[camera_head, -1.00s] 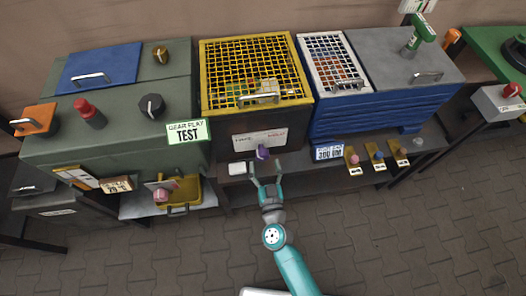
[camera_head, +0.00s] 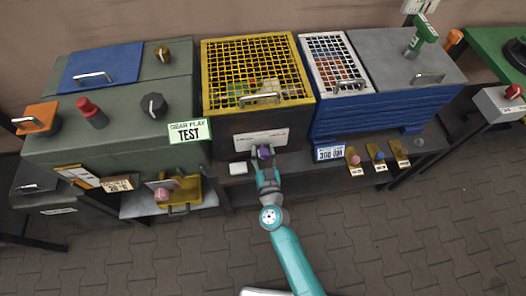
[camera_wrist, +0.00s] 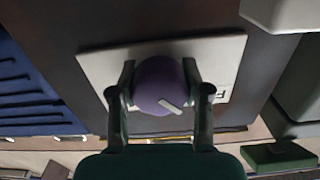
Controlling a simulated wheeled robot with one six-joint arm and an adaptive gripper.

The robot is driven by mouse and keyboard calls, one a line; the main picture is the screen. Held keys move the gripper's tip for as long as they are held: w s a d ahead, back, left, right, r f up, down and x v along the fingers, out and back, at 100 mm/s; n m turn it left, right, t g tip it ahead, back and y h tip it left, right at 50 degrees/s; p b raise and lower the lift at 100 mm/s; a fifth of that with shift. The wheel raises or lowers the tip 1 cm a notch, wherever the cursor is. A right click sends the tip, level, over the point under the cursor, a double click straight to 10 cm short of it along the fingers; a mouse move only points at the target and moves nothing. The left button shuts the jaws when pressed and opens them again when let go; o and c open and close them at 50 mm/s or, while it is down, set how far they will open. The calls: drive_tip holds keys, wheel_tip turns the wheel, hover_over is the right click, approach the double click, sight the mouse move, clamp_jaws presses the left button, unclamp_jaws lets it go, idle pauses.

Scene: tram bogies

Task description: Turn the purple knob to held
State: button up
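The purple knob (camera_head: 264,152) sits on the front of the yellow-grated box, at the lower edge of a pale label plate (camera_head: 250,141). In the wrist view the knob (camera_wrist: 155,82) is round, with a white pointer line towards the lower right of the picture. The plate (camera_wrist: 95,65) lies behind it; its lettering is too small to read. My gripper (camera_head: 264,159) reaches the knob from the front. In the wrist view the fingers of my gripper (camera_wrist: 158,76) press against the knob's left and right sides, shut on it.
The yellow grate (camera_head: 250,70) covers the box above the knob. A white block (camera_head: 238,168) lies on the shelf just left of my gripper. The paved floor in front is clear.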

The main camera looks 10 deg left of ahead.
drive_tip(key=shift+m, duration=0.4)
drive_tip(key=m, duration=0.2)
drive_tip(key=shift+m, duration=0.4)
drive_tip(key=m, duration=0.4)
drive_tip(key=shift+m, duration=0.3)
drive_tip(key=m, duration=0.4)
drive_tip(key=shift+d, duration=0.1)
drive_tip(key=shift+m, duration=1.9)
drive_tip(key=o, duration=1.2)
drive_tip(key=shift+c, duration=0.2)
drive_tip(key=shift+f, duration=0.1)
